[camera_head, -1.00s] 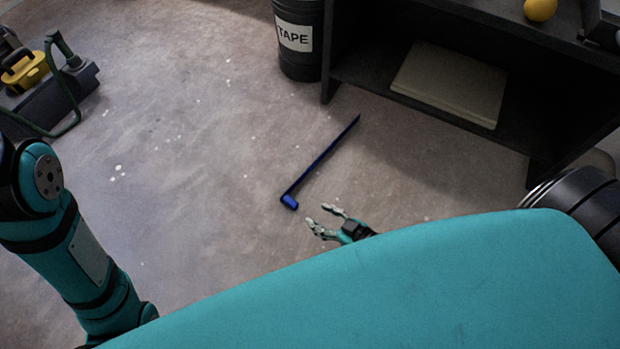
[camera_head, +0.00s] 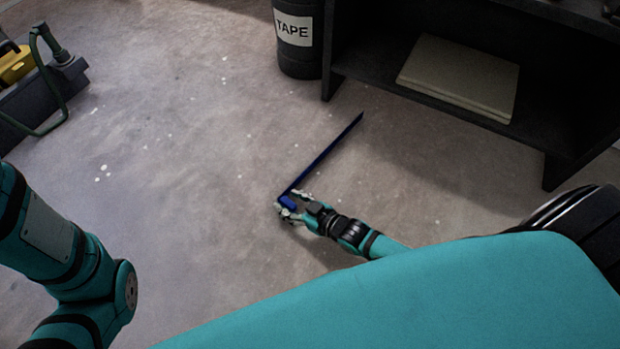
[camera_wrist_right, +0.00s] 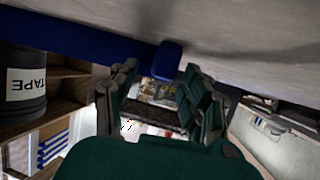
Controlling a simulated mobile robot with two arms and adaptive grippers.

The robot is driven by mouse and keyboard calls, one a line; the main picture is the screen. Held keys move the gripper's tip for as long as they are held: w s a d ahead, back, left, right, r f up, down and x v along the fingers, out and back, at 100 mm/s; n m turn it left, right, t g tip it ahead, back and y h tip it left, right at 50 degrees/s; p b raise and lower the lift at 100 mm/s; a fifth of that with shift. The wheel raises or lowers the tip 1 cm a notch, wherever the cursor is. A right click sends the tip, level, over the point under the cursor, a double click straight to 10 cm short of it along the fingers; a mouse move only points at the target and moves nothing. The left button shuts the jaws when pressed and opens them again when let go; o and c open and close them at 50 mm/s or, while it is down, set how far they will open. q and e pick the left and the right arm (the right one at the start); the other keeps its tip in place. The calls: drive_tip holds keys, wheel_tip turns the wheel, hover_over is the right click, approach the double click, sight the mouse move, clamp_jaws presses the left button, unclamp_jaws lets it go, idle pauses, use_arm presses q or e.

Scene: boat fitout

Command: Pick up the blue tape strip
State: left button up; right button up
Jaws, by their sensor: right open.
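The blue tape strip (camera_head: 328,156) lies on the grey floor, long and thin with a short bent end at the near side. My right gripper (camera_head: 289,206) is at that bent end, its fingers open on either side of it. In the right wrist view the strip (camera_wrist_right: 80,38) runs across the top, and its end (camera_wrist_right: 168,60) shows between the tips of the open right gripper (camera_wrist_right: 158,78). I cannot tell whether the fingers touch it. My left arm comes in at the left, but its gripper is out of view.
A dark bin labelled TAPE (camera_head: 298,40) stands behind the strip. A dark shelf unit (camera_head: 450,110) with a flat beige board (camera_head: 460,75) on it is at the right. A grey and yellow machine (camera_head: 45,95) sits at the far left. The floor around the strip is clear.

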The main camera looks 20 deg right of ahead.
drive_tip(key=shift+w+a, duration=0.1)
drive_tip(key=shift+w, duration=0.05)
clamp_jaws()
drive_tip(key=shift+r, duration=0.1)
idle(0.3)
